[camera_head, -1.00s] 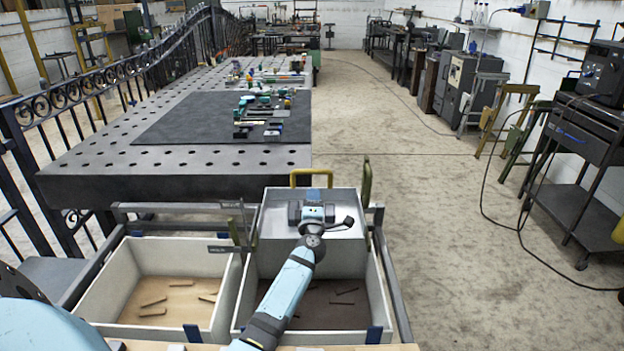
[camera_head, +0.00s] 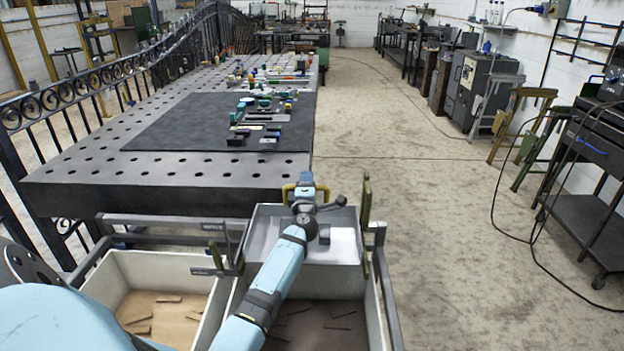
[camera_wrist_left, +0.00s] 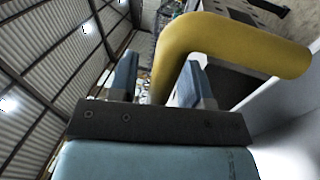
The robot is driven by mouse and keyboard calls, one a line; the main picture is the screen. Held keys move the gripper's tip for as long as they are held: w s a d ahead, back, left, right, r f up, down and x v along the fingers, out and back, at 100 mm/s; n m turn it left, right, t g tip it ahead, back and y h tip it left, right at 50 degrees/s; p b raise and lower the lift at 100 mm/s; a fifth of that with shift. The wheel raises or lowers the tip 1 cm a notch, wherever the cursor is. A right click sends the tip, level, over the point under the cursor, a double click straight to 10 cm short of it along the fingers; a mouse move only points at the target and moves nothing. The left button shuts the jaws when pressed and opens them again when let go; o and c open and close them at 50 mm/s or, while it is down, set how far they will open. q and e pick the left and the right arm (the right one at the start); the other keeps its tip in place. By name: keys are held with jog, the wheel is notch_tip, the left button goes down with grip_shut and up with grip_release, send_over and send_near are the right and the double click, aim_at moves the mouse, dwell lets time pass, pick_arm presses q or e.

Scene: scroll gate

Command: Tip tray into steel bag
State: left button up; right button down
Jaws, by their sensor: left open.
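A grey metal tray (camera_head: 263,222) rests across the far end of the right-hand bin (camera_head: 376,318). It has a yellow handle (camera_head: 288,193) on its far side and an olive-green upright (camera_head: 366,205) near its right side. My left gripper (camera_head: 305,182) reaches over the tray to the yellow handle. In the left wrist view my gripper (camera_wrist_left: 160,84) is open, and the yellow handle (camera_wrist_left: 235,45) runs up between its blue fingers and bends right. My arm hides part of the tray. I cannot tell which bin is the steel bag. My right gripper is out of view.
A left-hand bin (camera_head: 165,267) holds several thin strips, as does the right-hand one. A perforated steel table (camera_head: 150,195) with a dark mat and small parts stands just beyond. An ornamental gate (camera_head: 60,98) lines the left.

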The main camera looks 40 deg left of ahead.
pick_arm(q)
jog(key=shift+a, duration=0.1)
jog(key=shift+r, duration=0.1)
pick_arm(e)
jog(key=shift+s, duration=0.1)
pick_arm(q)
grip_shut()
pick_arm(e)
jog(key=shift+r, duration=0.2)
pick_arm(q)
jog(key=shift+r, duration=0.15)
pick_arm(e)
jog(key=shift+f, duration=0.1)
pick_arm(q)
jog(key=shift+r, duration=0.15)
jog(key=shift+s+d+r+t+y+b, duration=0.4)
jog(key=shift+s+d+r+t, duration=0.1)
jog(key=shift+r, duration=0.15)
jog(key=s+d+r+t+y, duration=0.2)
jog(key=s+d+r, duration=0.7)
jog(key=s, duration=0.3)
jog(key=shift+s+d+t+p, duration=0.3)
jog(key=shift+s+d+t, duration=0.1)
jog(key=shift+d, duration=0.5)
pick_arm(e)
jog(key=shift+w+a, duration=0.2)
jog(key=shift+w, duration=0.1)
